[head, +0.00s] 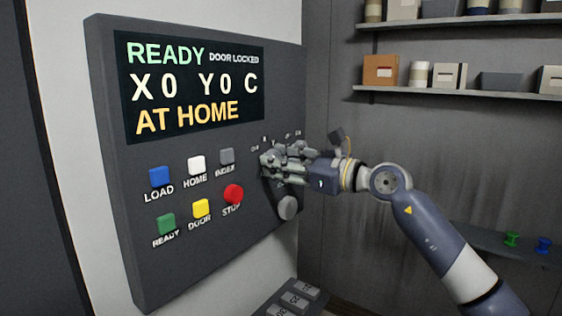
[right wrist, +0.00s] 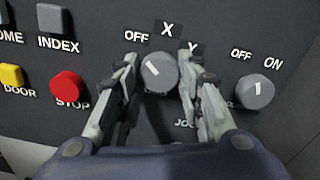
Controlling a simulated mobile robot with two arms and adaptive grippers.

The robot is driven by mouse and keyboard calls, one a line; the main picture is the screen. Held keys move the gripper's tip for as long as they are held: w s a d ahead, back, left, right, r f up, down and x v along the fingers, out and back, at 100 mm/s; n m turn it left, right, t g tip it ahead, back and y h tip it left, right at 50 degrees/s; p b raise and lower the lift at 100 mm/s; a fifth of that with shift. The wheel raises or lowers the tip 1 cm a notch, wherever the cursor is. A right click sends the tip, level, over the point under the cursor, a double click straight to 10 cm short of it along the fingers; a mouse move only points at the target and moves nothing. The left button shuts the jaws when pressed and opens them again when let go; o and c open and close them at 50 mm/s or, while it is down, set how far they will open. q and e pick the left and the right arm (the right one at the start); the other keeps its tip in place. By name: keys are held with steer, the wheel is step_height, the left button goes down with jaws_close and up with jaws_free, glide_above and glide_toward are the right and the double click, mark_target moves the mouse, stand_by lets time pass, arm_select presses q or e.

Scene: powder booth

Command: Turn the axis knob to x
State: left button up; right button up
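The axis knob (right wrist: 159,73) is a round grey knob on the dark panel, with OFF, X and Y labels above it. Its white pointer mark leans up and left, toward OFF. My right gripper (right wrist: 159,70) is open, with one finger on each side of the knob. A gap shows at the left finger; the right finger is very close to the knob, and I cannot tell if it touches. In the head view my right gripper (head: 272,165) covers the knob. My left gripper is not in view.
An OFF/ON knob (right wrist: 255,91) sits close to the right finger. The red STOP button (head: 233,194) is left of the gripper. A grey knob (head: 288,208) is below it. The display (head: 195,85) reads READY, DOOR LOCKED, X0 Y0 C, AT HOME. Shelves (head: 455,92) hang at right.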

steer(key=shift+c, duration=1.2)
steer(key=shift+r+m, duration=0.1)
steer(key=shift+m, duration=0.3)
steer(key=m+p, duration=0.3)
steer(key=m, duration=0.5)
steer(key=shift+s+r+m, duration=0.1)
steer(key=shift+r+m, duration=0.05)
steer(key=shift+m, duration=0.25)
